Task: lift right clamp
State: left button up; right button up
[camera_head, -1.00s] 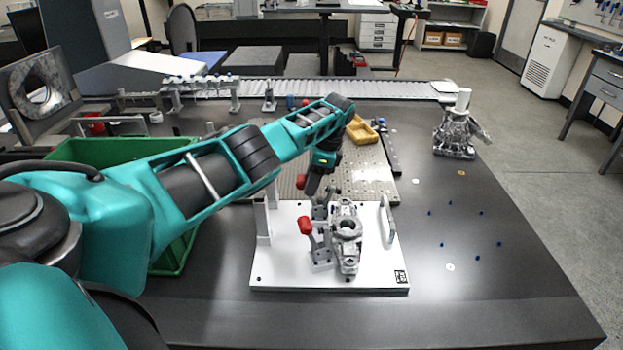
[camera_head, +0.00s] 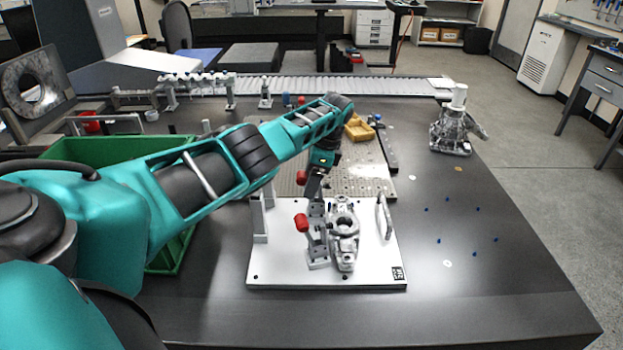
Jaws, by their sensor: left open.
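A white fixture plate (camera_head: 281,264) lies on the dark table with a grey metal casting (camera_head: 344,245) on it. A toggle clamp with a red handle tip (camera_head: 301,222) stands at the casting's left side, on the near part of the plate. A second red handle tip (camera_head: 301,177) shows farther back, close beside my left gripper. My left gripper (camera_head: 314,188) is open and points down over the back of the plate. The arm's wrist hides part of this area, and I cannot tell whether the fingers touch the far clamp. My right gripper is out of view.
A metal handle (camera_head: 384,217) stands at the plate's right side and a white post (camera_head: 259,222) at its left. A green bin (camera_head: 110,150) sits under my left arm. Behind are a perforated plate (camera_head: 368,184) and a yellow tray (camera_head: 359,129). The table's right side is mostly clear.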

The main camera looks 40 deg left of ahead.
pick_arm(q)
jog(key=shift+r, duration=0.1)
jog(key=p+v, duration=0.1)
jog(key=v, duration=1.1)
jog(key=shift+r, duration=0.3)
jog(key=shift+d+f, duration=0.1)
